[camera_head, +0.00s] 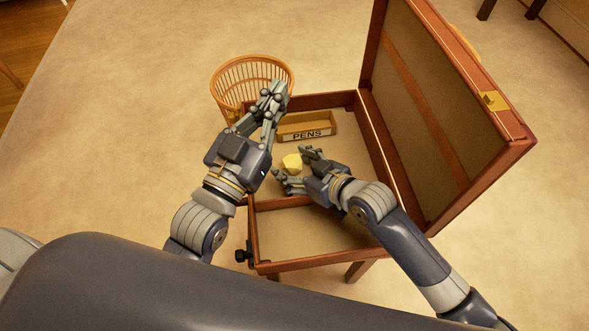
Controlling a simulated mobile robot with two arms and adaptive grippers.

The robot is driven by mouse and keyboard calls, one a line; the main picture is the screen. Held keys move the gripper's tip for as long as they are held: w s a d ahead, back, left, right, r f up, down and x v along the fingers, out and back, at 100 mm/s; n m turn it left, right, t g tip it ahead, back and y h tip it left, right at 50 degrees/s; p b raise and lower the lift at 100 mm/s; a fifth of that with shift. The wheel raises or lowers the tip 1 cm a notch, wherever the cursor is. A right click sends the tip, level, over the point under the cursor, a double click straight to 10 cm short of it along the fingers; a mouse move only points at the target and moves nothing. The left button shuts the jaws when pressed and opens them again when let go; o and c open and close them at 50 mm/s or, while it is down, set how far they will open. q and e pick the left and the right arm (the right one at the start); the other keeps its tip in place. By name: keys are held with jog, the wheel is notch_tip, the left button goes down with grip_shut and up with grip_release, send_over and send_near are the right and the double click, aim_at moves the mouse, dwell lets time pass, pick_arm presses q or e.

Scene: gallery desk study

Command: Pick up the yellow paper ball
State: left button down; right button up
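The yellow paper ball (292,161) lies in the larger, back compartment of the open wooden desk box (340,101). My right gripper (290,166) is open, with one finger on the left front side of the ball and the other on its right back side. I cannot tell whether either finger touches the ball. My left gripper (272,94) is higher, in front of the wicker basket in this view. Its fingertips are close together and it looks shut, with nothing seen in it.
A wooden tray labelled PENS (307,127) stands at the back of the box, behind the ball. The wicker basket (226,80) is behind and left of the box. The raised lid (440,120) blocks the right side. Carpet (130,130) on the left is clear.

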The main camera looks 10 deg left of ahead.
aim_at(294, 168)
jog(key=shift+s+d+f, duration=0.1)
jog(key=shift+s+f, duration=0.2)
jog(key=shift+f, duration=0.35)
jog(key=c, duration=0.8)
jog(key=shift+c, duration=0.2)
pick_arm(q)
jog(key=shift+f, duration=0.1)
pick_arm(e)
jog(key=shift+r, duration=0.2)
